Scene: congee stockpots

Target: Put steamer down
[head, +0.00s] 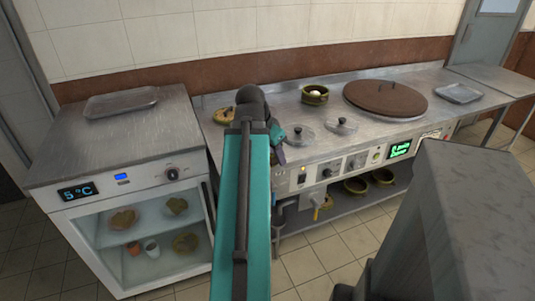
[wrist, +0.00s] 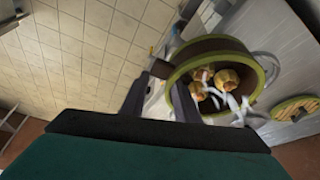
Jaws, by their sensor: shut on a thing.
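In the wrist view, my gripper (wrist: 170,86) is shut on the near rim of a round steamer (wrist: 213,45). The steamer is brown with a green-yellow rim, and its opening faces the camera. Several pale brown buns (wrist: 228,78) and some white strips show inside it. In the head view, my arm covers much of the worktop and I cannot make out the held steamer for certain. The teal wrist part and a dark tip (head: 281,156) show near the worktop's front edge. I cannot tell whether the steamer touches a surface.
On the steel worktop (head: 290,108), another round basket (head: 316,94) stands at the back. A large brown lid (head: 385,99) and a tray (head: 458,93) are to the right. A fridge (head: 125,180) with a tray on top stands left.

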